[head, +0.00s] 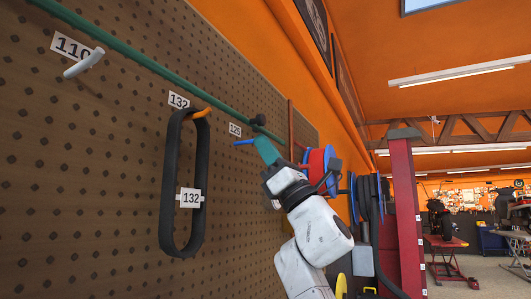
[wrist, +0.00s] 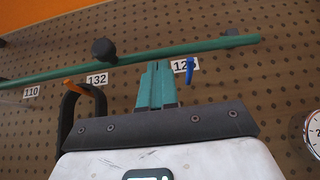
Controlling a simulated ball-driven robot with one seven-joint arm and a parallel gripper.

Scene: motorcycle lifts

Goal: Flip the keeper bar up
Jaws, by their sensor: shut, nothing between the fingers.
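The keeper bar is a long green bar (head: 150,62) running along the pegboard above the pegs. It also crosses the wrist view (wrist: 200,48). A black knob (head: 257,120) sits on it, left of the fingers in the wrist view (wrist: 103,50). My gripper (head: 262,138) has teal fingers, closed together and empty. In the wrist view the fingertips (wrist: 156,66) point up just below the bar, between the knob and the blue peg (wrist: 190,70). I cannot tell whether they touch the bar.
A black belt (head: 168,190) tagged 132 hangs from the orange peg (head: 202,113), left of my gripper. A white peg (head: 84,63) by label 110 is empty. Red and blue reels (head: 317,168) and a red post (head: 405,215) stand to the right. A round gauge (wrist: 313,135) edges the wrist view.

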